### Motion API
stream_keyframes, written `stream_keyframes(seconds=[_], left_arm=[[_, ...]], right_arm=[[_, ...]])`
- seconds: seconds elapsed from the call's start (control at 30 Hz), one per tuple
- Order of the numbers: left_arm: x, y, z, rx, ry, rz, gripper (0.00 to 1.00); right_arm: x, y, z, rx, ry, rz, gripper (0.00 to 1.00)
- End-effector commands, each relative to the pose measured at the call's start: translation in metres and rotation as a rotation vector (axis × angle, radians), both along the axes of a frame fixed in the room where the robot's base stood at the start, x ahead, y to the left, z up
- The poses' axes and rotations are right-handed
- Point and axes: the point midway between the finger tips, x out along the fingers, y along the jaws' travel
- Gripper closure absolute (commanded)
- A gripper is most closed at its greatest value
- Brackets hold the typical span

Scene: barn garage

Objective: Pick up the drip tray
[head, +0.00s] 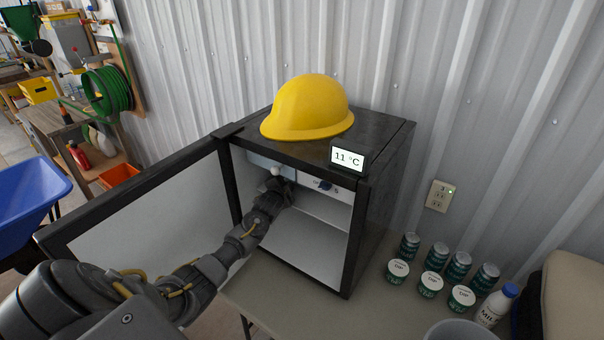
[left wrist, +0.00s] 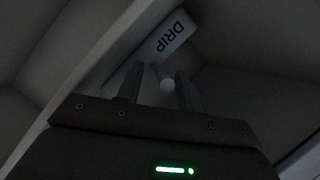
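The drip tray (left wrist: 172,36), a pale box marked "DRIP", shows in the dim left wrist view just beyond my left gripper (left wrist: 158,73). In the head view the pale tray (head: 258,159) is high in the left of the open mini fridge (head: 385,190), partly hidden by the fridge top and my arm. My left gripper (head: 279,180) is inside the fridge below it. My right gripper is not in view.
The fridge door (head: 150,215) stands open to the left, beside my left arm. A yellow hard hat (head: 308,108) and an 11 °C display (head: 347,158) are on top. Several cans (head: 433,258) and a milk bottle (head: 497,304) stand on the table at right. The fridge's lower space looks empty.

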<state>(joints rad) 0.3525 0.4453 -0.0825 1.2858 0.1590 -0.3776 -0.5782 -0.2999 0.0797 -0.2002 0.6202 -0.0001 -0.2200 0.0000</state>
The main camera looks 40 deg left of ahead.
Motion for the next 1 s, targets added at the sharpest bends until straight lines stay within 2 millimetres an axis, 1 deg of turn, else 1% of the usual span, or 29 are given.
stream_keyframes(seconds=[0.1, 0.3, 0.37, 0.6, 1.0], left_arm=[[0.0039, 0.0013, -0.0009, 0.0, -0.001, -0.001, 0.63], [0.004, 0.0013, -0.0012, 0.0, -0.001, -0.001, 0.63], [0.004, 0.0014, -0.0011, 0.0, -0.001, 0.0, 0.7], [0.0039, 0.0014, -0.001, 0.0, -0.001, 0.0, 1.0], [0.0041, 0.0015, -0.0004, 0.0, -0.002, 0.0, 1.0]], right_arm=[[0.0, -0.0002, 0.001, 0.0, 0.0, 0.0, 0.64], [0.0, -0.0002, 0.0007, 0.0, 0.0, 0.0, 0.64], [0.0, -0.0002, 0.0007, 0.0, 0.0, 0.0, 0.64], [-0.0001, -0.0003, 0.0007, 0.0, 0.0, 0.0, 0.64], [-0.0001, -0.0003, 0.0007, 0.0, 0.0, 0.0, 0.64]])
